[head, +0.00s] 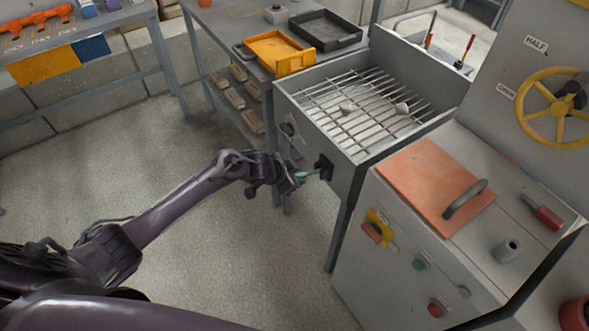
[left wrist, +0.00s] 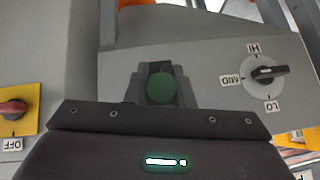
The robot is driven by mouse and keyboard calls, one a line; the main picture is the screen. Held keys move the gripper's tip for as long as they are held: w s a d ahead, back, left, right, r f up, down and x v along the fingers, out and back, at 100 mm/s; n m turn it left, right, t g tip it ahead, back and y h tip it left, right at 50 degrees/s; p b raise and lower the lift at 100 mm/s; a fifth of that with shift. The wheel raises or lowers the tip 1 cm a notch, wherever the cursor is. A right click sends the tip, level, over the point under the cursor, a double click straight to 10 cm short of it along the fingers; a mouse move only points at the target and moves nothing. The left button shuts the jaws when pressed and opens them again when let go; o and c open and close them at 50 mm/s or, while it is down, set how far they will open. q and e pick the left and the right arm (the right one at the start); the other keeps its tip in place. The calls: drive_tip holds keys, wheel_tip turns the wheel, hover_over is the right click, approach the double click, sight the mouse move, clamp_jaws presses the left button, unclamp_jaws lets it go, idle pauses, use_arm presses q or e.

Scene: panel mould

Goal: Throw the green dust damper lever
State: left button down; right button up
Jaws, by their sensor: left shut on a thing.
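The green dust damper lever (head: 306,174) sticks out from a black mount (head: 325,168) on the front side of the grey grated box (head: 350,160). My left gripper (head: 299,178) is at its outer end, shut on the lever. In the left wrist view the lever's round green end (left wrist: 160,88) sits between the dark fingers. The lever's exact tilt is hard to tell because the gripper covers part of it. My right gripper is not in view.
A HI/MID/LO selector (left wrist: 265,72) is close beside the lever on the same panel. A grey cabinet (head: 345,255) with a yellow-backed red switch (head: 373,231) stands to the right. A bench with a yellow tray (head: 280,52) stands behind. The floor at left is clear.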

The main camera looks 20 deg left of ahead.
use_arm(q)
drive_tip(key=shift+w+d+r+g+y+p, duration=0.15)
drive_tip(key=shift+w+r+g+y+p, duration=0.1)
drive_tip(key=shift+r+g+p, duration=0.35)
drive_tip(key=shift+w+d+r+g+y+p, duration=0.1)
drive_tip(key=shift+r+g+y+p, duration=0.15)
drive_tip(key=shift+p, duration=0.55)
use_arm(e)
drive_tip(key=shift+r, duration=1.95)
use_arm(q)
drive_tip(key=c, duration=1.3)
unclamp_jaws()
drive_tip(key=shift+o, duration=0.2)
drive_tip(key=v, duration=0.7)
drive_tip(key=shift+s+r, duration=0.15)
drive_tip(key=shift+r, duration=0.2)
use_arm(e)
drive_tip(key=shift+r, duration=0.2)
